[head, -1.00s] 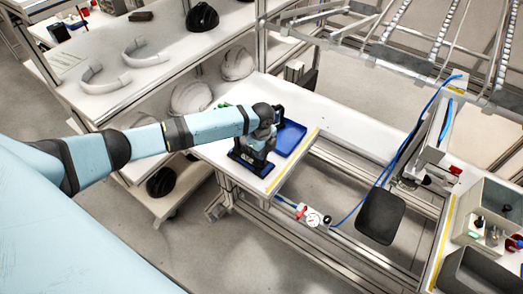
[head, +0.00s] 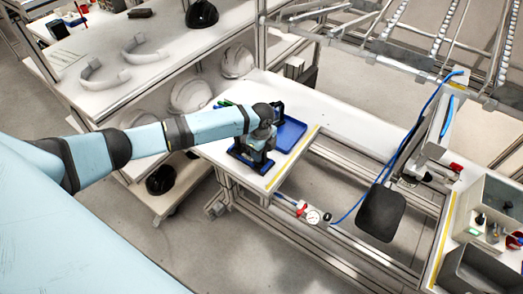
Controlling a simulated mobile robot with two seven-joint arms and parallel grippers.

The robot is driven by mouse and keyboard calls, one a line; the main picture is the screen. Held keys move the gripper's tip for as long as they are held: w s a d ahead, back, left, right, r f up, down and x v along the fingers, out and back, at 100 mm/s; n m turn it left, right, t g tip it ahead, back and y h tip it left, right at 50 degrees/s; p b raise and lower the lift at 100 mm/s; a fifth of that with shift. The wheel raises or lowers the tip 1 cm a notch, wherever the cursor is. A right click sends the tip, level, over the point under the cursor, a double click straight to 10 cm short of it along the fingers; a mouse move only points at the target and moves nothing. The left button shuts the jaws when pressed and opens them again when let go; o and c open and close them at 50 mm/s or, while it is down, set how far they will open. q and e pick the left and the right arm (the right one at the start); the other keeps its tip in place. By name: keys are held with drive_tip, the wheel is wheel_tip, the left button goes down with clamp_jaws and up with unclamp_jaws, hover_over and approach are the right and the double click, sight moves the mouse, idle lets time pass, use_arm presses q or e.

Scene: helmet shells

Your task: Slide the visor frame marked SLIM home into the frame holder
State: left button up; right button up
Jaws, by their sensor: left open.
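My left gripper (head: 259,150) is at the near corner of the white table, pointing down with its jaws open. It is right over a dark blue frame holder (head: 240,159) and covers much of it. I cannot make out the visor frame marked SLIM as a separate part; no label is readable at this size. Whether anything sits in the holder between the fingers is hidden by the gripper. My right gripper is out of view.
A blue tray (head: 291,134) lies beside the gripper, with a dark upright part (head: 278,112) at its far left. Green items (head: 226,103) lie behind my wrist. Grey bins (head: 480,270) stand far right.

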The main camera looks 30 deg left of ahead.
use_arm(q)
wheel_tip(320, 180, up, 14)
drive_tip(key=b, duration=0.1)
drive_tip(key=shift+f, duration=0.1)
idle(0.6)
